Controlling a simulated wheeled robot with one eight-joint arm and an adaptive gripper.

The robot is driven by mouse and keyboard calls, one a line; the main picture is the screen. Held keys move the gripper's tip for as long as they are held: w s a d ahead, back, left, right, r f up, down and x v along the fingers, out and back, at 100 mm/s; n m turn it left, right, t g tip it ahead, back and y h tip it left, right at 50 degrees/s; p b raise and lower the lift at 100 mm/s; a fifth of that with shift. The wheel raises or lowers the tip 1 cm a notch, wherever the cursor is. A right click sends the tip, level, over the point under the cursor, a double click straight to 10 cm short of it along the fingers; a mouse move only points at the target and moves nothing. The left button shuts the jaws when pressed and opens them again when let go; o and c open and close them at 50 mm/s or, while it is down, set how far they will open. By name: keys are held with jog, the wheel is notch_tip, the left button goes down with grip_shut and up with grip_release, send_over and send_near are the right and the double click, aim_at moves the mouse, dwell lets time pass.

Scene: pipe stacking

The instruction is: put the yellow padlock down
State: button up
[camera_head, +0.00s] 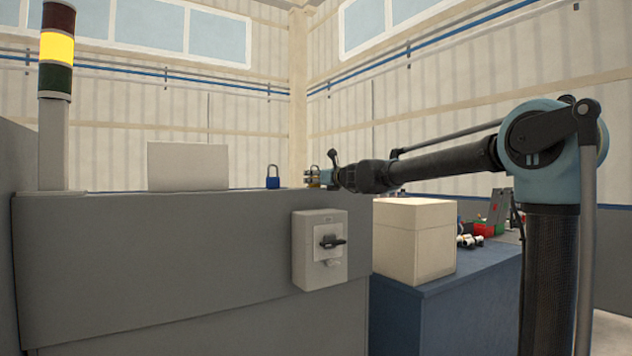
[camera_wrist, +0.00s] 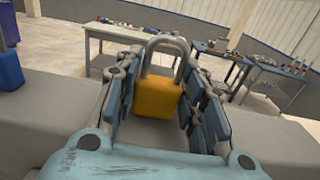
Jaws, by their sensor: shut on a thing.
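The yellow padlock (camera_wrist: 158,98) has a grey shackle pointing up. It sits between the two blue-padded fingers of my gripper (camera_wrist: 160,105) in the wrist view. My gripper is shut on its body. In the head view my gripper (camera_head: 318,181) is over the right end of the grey cabinet's top, and the padlock (camera_head: 313,184) shows only as a small yellow patch there. I cannot tell whether its underside touches the top. The grey cabinet (camera_head: 180,245) has a flat top edge.
A blue padlock (camera_head: 273,182) stands on the cabinet top, left of my gripper. A white box (camera_head: 187,167) is farther left, and a signal tower (camera_head: 55,90) stands at the far left. A switch box (camera_head: 320,248) is on the cabinet front. A cream box (camera_head: 413,240) stands on a blue bench.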

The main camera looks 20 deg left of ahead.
jog(key=o, duration=1.1)
jog(key=v, duration=1.2)
